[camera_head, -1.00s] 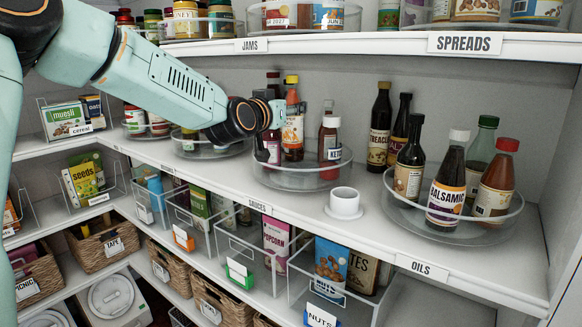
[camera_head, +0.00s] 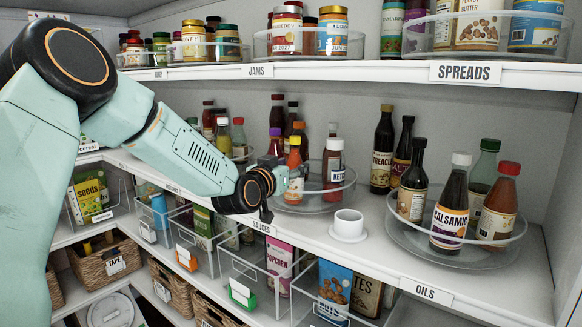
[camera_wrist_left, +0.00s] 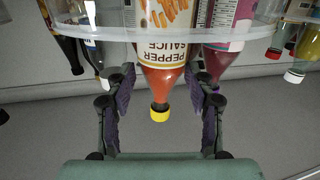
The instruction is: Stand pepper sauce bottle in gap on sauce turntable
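The pepper sauce bottle (camera_head: 295,162), orange-red with a yellow cap, stands upright on the clear sauce turntable (camera_head: 312,206), near its front left. It is between a purple-capped bottle (camera_head: 274,146) at its left and a ketchup bottle (camera_head: 333,172) at its right. My left gripper (camera_head: 280,182) is just in front of it, at the turntable's edge. In the left wrist view, which is upside down, the open fingers (camera_wrist_left: 162,100) are either side of the pepper sauce bottle's neck (camera_wrist_left: 162,85), with space on both sides.
A white cup-like holder (camera_head: 348,225) stands on the shelf right of the turntable. The oils turntable (camera_head: 455,255) with several bottles is farther right. Several dark bottles stand behind the pepper sauce. The spreads shelf (camera_head: 380,75) runs overhead, and clear bins are below.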

